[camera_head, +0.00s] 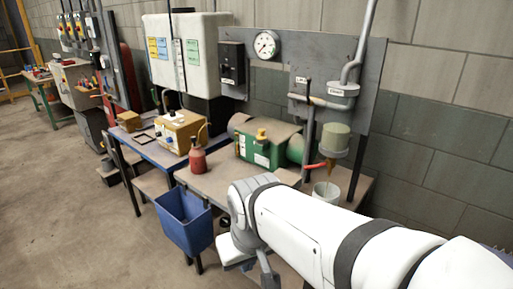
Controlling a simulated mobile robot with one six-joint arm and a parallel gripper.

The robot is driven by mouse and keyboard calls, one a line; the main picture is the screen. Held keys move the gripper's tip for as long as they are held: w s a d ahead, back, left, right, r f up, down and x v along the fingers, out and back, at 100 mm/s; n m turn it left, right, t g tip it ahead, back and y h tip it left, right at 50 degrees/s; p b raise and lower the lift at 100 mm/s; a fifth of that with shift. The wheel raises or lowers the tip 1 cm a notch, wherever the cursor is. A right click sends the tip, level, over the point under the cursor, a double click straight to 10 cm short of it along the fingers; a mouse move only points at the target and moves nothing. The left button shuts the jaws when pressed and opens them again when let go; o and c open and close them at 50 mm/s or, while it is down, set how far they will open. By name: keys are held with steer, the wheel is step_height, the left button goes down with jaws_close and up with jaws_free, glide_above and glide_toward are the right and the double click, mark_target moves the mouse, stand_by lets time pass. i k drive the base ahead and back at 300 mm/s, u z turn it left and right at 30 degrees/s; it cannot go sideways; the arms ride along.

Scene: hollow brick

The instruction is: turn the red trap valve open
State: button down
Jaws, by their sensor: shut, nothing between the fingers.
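The red trap valve (317,166) is a small red lever. It sticks out to the left below a pale green trap bowl (335,141) at the right of the grey wall panel. A pale cup (326,191) stands on the bench just under it. My gripper (268,272) shows only in part at the bottom of the picture, below my white wrist. It is shut and empty, in front of the bench, low and well apart from the red lever. My arm hides part of the bench's front.
A grey pipe (310,142) stands beside the lever. A green machine (262,146) and red bottle (197,157) sit on the bench (216,184). A blue bin (184,220) hangs at its front. Open floor (70,210) lies left.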

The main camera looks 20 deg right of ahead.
mark_target(315, 166)
steer(key=z, duration=3.15)
steer(key=k, duration=1.2)
steer(key=u, duration=1.05)
steer(key=i, duration=1)
